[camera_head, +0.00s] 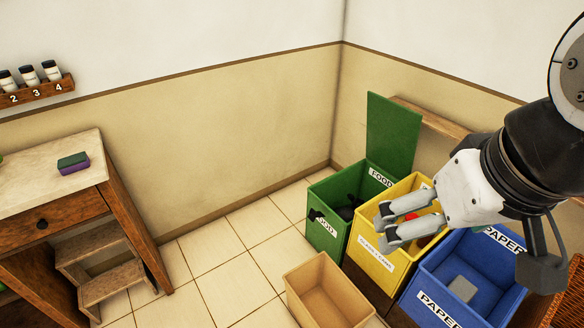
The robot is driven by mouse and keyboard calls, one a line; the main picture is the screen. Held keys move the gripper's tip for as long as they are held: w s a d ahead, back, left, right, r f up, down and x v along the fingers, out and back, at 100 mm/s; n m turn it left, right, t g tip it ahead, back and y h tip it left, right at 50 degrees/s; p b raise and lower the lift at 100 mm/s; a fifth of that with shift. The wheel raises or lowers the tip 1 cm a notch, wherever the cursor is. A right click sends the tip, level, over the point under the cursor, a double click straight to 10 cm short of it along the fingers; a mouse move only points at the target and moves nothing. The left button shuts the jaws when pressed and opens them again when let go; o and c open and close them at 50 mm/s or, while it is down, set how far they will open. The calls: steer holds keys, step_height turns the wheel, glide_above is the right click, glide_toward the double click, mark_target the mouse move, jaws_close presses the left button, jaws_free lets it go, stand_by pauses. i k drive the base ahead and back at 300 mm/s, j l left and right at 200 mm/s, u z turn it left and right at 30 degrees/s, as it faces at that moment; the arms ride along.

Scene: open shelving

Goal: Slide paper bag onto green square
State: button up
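No green square mat or patch shows on the floor, and I cannot pick out a clear paper bag. A tan open-topped box (327,296) stands on the floor at the bottom middle; I cannot tell whether it is the paper bag. My gripper (384,226) reaches in from the right and hangs over the yellow bin (377,262), in front of part of its opening. Its two grey fingers are apart with nothing visible between them. The tan box is below and left of my gripper, apart from it.
A green bin (325,236) with a raised lid (392,133) stands left of the yellow bin, holding dark items. A blue paper bin (478,253) stands right, with a grey block (462,289) inside. A wooden counter (45,172) holds a sponge (73,164). Tiled floor between is clear.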

mark_target(319, 294)
steer(key=i+j+z, duration=0.15)
steer(key=j, duration=0.25)
steer(key=i+j+z, duration=0.15)
steer(key=j, duration=0.25)
steer(key=i+j+z, duration=0.2)
steer(key=j, duration=0.25)
steer(key=j+z, duration=0.15)
steer(key=j, duration=0.25)
steer(key=i+j+z, duration=0.15)
steer(key=j, duration=0.3)
steer(key=k, duration=0.05)
